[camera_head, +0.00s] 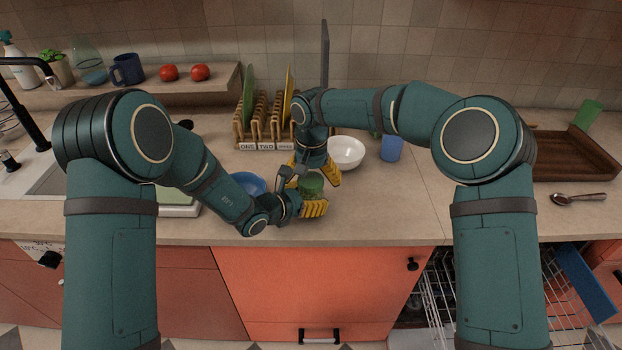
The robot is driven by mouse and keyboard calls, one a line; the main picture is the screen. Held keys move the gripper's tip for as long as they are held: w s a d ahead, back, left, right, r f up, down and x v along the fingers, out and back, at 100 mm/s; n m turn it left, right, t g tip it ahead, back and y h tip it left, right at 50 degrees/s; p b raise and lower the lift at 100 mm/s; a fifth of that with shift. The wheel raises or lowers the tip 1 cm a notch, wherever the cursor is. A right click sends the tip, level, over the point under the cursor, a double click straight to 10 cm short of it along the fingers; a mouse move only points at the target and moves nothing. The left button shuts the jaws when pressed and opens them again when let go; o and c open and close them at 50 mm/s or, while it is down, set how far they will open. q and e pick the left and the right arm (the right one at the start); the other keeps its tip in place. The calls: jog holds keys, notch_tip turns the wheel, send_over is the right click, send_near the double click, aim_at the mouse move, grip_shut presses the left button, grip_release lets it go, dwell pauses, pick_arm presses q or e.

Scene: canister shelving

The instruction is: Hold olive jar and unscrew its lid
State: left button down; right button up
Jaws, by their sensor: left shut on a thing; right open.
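The olive jar (311,184) shows as a small green shape on the counter near its front edge, in the middle of the head view. My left gripper (314,208) has yellow fingers and is shut on the jar from the front left, low down. My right gripper (318,176) comes down from above with its yellow fingers spread open on either side of the jar's upper part. The grippers hide much of the jar, and I cannot make out the lid separately from it.
A white bowl (346,152) and a blue cup (391,149) stand right of the grippers. A blue bowl (250,184) sits close behind my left forearm. A wooden plate rack (240,128) stands behind. A wooden tray (567,168) and a spoon (579,198) lie at right.

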jog(key=shift+r, duration=2.25)
jog(key=m, duration=0.2)
jog(key=r+m, duration=0.1)
jog(key=m, duration=0.2)
jog(key=shift+r+m, duration=0.25)
jog(key=shift+m, duration=0.15)
jog(key=m, duration=0.2)
jog(key=r+m, duration=0.1)
jog(key=m, duration=0.3)
jog(key=shift+r, duration=0.4)
jog(key=shift+f+m, duration=0.1)
jog(key=shift+m, duration=0.2)
jog(key=shift+f, duration=3.85)
